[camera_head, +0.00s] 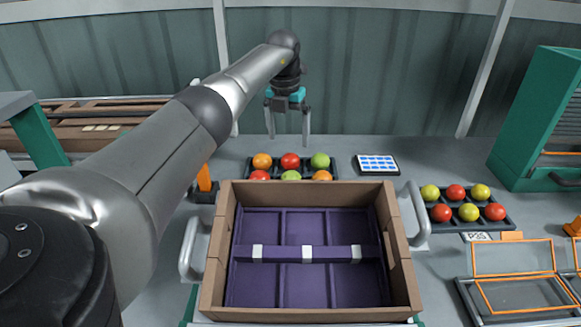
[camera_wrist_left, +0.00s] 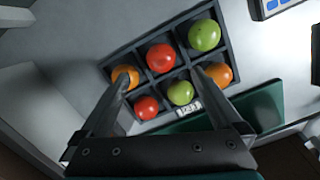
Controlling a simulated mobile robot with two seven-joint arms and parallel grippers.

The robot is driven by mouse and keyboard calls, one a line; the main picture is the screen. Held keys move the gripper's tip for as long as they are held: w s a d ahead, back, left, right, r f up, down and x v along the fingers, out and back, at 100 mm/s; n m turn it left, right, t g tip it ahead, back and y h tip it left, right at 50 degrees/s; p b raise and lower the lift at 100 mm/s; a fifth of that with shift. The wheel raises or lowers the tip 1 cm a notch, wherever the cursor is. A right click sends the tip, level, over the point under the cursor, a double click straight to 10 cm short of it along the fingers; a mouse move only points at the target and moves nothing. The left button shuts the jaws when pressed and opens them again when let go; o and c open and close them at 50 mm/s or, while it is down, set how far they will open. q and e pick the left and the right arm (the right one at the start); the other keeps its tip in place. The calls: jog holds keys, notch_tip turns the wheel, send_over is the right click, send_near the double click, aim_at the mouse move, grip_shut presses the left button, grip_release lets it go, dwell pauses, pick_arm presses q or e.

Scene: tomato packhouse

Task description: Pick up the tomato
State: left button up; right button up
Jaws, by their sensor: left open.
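A dark compartment tray (camera_head: 334,168) behind the crate holds tomatoes in two rows. Its back row shows an orange (camera_head: 262,160), a red (camera_head: 290,160) and a green tomato (camera_head: 320,160). The front row shows a red, a green and an orange tomato, partly hidden by the crate rim. My left gripper (camera_head: 288,140) is open and empty, pointing down above and behind this tray. In the left wrist view the fingers point toward the tray, with a red tomato (camera_wrist_left: 161,57) and a green one (camera_wrist_left: 180,93) between their lines. My right gripper is out of view.
A brown crate (camera_head: 226,245) with an empty purple insert (camera_head: 262,215) stands in front, with grey handles at both sides. A second tomato tray (camera_head: 462,228) lies to the right. A tablet (camera_head: 377,164) lies behind, and a green machine (camera_head: 535,125) stands at far right.

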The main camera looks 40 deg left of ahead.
aim_at(290, 155)
pick_arm(q)
jog(key=shift+f, duration=0.7)
jog(key=shift+w+f, duration=0.1)
jog(key=shift+f, duration=0.4)
notch_tip(290, 155, down, 2)
jog(key=shift+w+b, duration=0.1)
jog(key=shift+b, duration=0.65)
notch_tip(290, 155, down, 2)
jog(key=shift+w+b, duration=0.15)
jog(key=shift+b, duration=0.35)
jog(key=shift+f, duration=0.45)
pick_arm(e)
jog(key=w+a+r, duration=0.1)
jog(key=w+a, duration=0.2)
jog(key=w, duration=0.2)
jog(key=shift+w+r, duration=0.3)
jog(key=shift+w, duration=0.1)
pick_arm(q)
jog(key=c, duration=1)
